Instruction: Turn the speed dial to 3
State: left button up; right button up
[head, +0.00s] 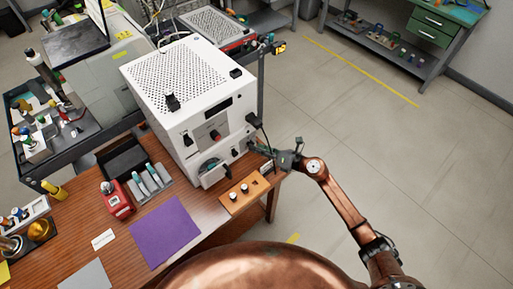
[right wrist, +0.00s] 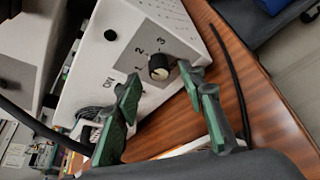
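The white particle classifier (head: 180,80) stands on the wooden bench in the head view. In the right wrist view, the speed dial (right wrist: 158,67) is a small black and pale knob on a grey panel marked 1, 2 and 3. I cannot tell for sure which number its pointer faces. My right gripper (head: 263,151) is beside the lower right of the machine's front. Its green fingers (right wrist: 161,73) are spread and empty, with the dial showing between the tips; contact is not visible. My left gripper is in neither view.
An orange-brown block with small knobs (head: 245,194) and a purple mat (head: 165,231) lie in front of the machine. A red device (head: 116,200) stands to the left. A black cable (right wrist: 236,75) runs beside the panel. The floor right of the bench is clear.

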jog(key=v, duration=1)
jog(key=shift+s+d, duration=0.1)
jog(key=shift+s, duration=0.05)
